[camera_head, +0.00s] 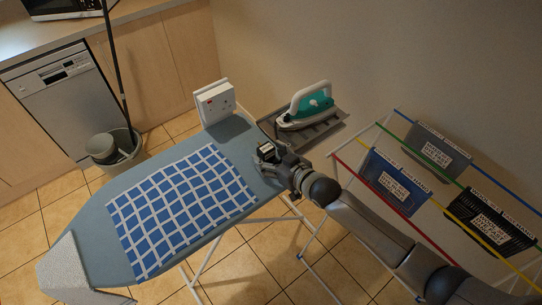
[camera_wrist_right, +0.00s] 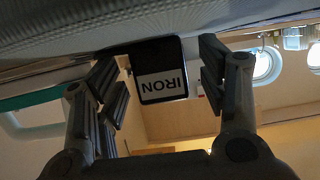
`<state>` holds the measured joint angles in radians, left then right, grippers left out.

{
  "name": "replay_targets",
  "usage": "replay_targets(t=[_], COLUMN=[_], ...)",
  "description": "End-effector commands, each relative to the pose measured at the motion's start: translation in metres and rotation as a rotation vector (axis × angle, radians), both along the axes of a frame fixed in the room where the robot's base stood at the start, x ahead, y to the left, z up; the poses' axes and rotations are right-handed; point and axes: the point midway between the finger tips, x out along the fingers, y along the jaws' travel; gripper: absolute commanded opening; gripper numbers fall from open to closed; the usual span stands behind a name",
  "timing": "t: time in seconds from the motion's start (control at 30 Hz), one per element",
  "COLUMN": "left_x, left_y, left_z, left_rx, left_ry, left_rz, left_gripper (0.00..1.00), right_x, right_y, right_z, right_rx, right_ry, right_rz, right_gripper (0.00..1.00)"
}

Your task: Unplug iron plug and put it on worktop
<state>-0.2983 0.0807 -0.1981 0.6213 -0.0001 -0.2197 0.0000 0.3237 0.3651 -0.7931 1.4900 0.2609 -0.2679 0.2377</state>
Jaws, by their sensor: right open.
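The black iron plug (camera_wrist_right: 160,80) has a white label reading IRON, upside down in the right wrist view. It sits between the two fingers of my right gripper (camera_wrist_right: 165,88), against or very near the grey padded surface along the top of that view. The fingers are open, with gaps beside the plug. In the head view my right gripper (camera_head: 268,155) is low over the right edge of the ironing board (camera_head: 90,215), and the plug's dark top (camera_head: 266,149) shows between its fingers. The white socket box (camera_head: 215,103) stands at the board's far end. My left gripper is out of view.
A green and white iron (camera_head: 308,107) rests on a dark tray (camera_head: 320,133) beyond my right gripper. A blue checked cloth (camera_head: 180,208) covers the board's middle. A wooden counter (camera_head: 80,30) runs along the upper left.

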Motion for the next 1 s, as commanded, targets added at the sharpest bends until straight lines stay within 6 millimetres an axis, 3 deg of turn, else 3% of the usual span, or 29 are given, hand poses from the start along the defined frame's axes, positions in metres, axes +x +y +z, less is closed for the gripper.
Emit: replay_targets(t=[0.27, 0.8, 1.0], left_x=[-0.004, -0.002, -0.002], left_y=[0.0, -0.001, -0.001], left_z=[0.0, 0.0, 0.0], left_rx=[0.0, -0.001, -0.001], left_ry=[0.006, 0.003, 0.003], left_rz=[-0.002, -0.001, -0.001], left_gripper=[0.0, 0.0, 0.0], right_x=[-0.01, -0.075, -0.089], right_y=[-0.007, -0.055, -0.065], right_z=[0.003, 0.033, 0.039], right_rx=[-0.001, -0.001, -0.001], right_ry=[0.002, 0.002, 0.002], right_rz=[0.0, 0.0, 0.0], right_gripper=[0.66, 0.66, 0.66])
